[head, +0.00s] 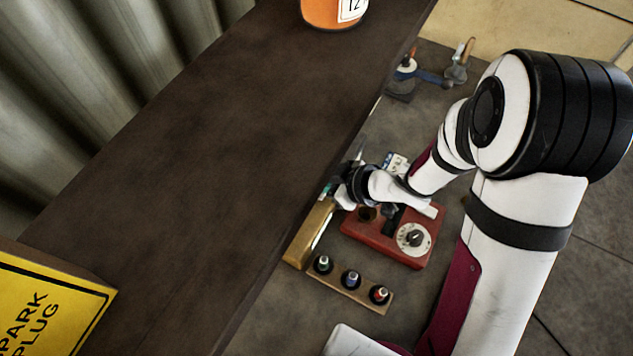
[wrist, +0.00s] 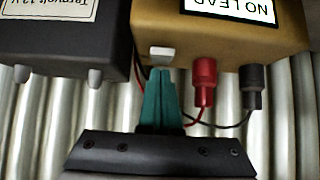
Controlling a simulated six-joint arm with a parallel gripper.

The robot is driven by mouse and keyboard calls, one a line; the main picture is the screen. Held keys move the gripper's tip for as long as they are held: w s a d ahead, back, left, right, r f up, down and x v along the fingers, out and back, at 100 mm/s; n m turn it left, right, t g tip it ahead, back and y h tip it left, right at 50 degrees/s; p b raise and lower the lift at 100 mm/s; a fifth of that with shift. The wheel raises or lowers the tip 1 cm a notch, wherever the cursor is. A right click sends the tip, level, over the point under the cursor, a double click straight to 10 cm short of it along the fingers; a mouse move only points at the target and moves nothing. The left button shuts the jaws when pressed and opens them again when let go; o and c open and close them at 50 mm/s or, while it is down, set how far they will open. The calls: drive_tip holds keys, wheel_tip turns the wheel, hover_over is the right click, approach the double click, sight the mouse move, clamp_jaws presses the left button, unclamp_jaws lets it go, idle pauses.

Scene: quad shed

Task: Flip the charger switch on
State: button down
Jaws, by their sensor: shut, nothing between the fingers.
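In the wrist view a tan box (wrist: 225,50) with a "NO LEAD" label, seen upside down, carries a small white switch lever (wrist: 162,53) on its near edge. I take this box for the charger. My gripper (wrist: 160,75) is shut and empty, its teal fingertips right at the lever; I cannot tell whether they touch. Whether the switch is on or off is not clear. In the head view my gripper (head: 329,189) is at the far end of the tan box (head: 310,232), and the lever is hidden there.
A red terminal (wrist: 204,82) and a black terminal (wrist: 251,87) stick out beside the fingers. A dark "12 V" box (wrist: 65,45) is on the left. A red unit with a dial (head: 414,238) and a plug rack (head: 336,285) stand near my arm. A dark shelf (head: 190,150) lies left.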

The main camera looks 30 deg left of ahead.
drive_tip(key=shift+a, duration=0.25)
drive_tip(key=shift+r, duration=0.15)
wheel_tip(320, 180, up, 5)
drive_tip(key=shift+w+a+f, duration=0.1)
drive_tip(key=shift+f, duration=0.1)
drive_tip(key=a+r+v, duration=0.1)
drive_tip(key=v, duration=0.8)
drive_tip(key=shift+r, duration=0.15)
